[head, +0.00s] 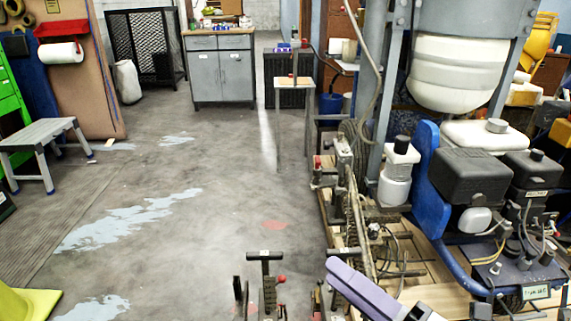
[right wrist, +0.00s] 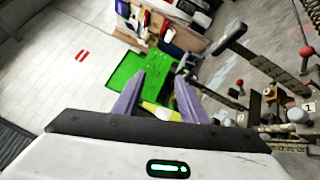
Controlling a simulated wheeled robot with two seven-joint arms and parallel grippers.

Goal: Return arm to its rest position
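My right gripper (head: 352,280) shows at the bottom of the head view as a purple finger with a white body behind it. In the right wrist view its two purple fingers (right wrist: 159,82) stand apart with nothing held between them. A black T-handled lever (head: 265,257) stands left of the gripper in the head view. It also shows right of the fingers in the right wrist view (right wrist: 262,62), apart from them. A red-knobbed lever (head: 281,279) is beside it, also in the right wrist view (right wrist: 306,51). My left gripper does not show.
The line striper, with its blue frame (head: 428,175), black engine (head: 470,176) and white tank (head: 458,70), fills the right on a wooden pallet. A step stool (head: 45,133) and grey cabinet (head: 220,75) stand farther off. The floor at left centre is mostly clear.

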